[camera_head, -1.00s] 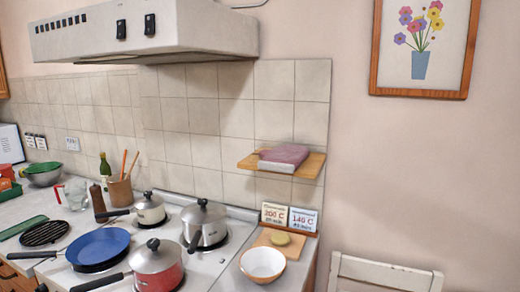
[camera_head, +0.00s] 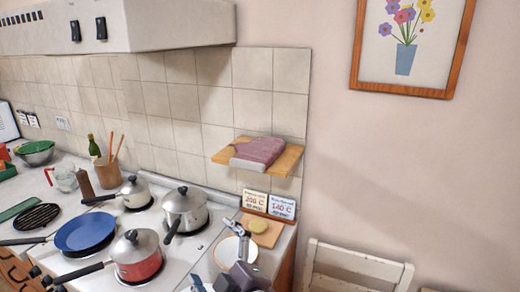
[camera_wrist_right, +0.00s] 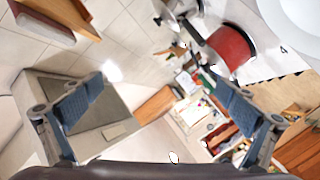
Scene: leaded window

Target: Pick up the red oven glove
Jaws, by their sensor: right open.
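The oven glove (camera_head: 260,150), a faded pinkish red with a pale cuff, lies flat on a small wooden wall shelf (camera_head: 288,160) in the head view. My right gripper (camera_head: 215,252) is at the bottom of the head view, below and a little left of the shelf, apart from the glove. It is open and empty; in the wrist view its two blue-padded fingers (camera_wrist_right: 158,82) stand wide apart. My left gripper is out of view.
A white bowl (camera_head: 228,252) is partly hidden behind my right gripper. Temperature cards (camera_head: 268,205) stand below the shelf. The hob at left holds a silver pot (camera_head: 185,207), a red pan (camera_head: 137,262) and a blue pan (camera_head: 85,235). A chair (camera_head: 355,265) stands right.

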